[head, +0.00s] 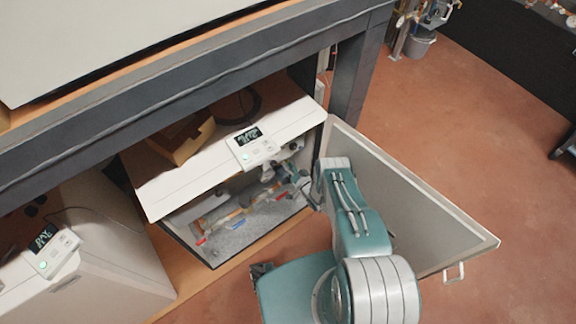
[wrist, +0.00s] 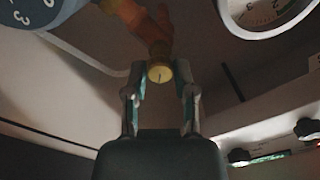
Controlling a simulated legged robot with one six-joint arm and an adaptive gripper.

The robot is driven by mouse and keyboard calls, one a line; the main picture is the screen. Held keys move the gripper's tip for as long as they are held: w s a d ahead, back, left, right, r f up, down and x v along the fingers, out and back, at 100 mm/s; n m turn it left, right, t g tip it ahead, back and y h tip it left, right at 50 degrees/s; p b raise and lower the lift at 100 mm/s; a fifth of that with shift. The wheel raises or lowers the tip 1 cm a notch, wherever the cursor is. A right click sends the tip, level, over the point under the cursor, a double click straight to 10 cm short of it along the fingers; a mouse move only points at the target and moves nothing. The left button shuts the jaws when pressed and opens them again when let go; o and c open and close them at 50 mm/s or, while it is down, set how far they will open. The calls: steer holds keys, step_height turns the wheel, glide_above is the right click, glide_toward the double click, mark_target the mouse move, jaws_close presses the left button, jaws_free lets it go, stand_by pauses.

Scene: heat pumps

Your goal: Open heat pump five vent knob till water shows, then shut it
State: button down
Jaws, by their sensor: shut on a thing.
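The heat pump (head: 165,190) under the bench has a white top with a small display panel (head: 252,148), and its front door (head: 410,205) stands open to the right; I see no readable number. In the wrist view a small round brass vent knob (wrist: 160,73) sits at the end of an orange-brown fitting (wrist: 135,15). My gripper (wrist: 161,78) is shut on the knob, with one finger on each side. In the head view my gripper (head: 281,172) reaches inside the cabinet, and the knob is too small to make out. No water shows at the knob.
A white-faced gauge (wrist: 265,10) and a blue dial (wrist: 35,10) flank the fitting. Black knobs (wrist: 307,128) sit on a panel at lower right. Pipes with red and blue handles (head: 238,224) lie low in the cabinet. Another heat pump (head: 95,260) stands at left.

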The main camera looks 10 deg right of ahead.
steer(key=shift+c, duration=2.2)
jaws_free()
steer(key=shift+w+d, duration=0.15)
steer(key=v, duration=1.2)
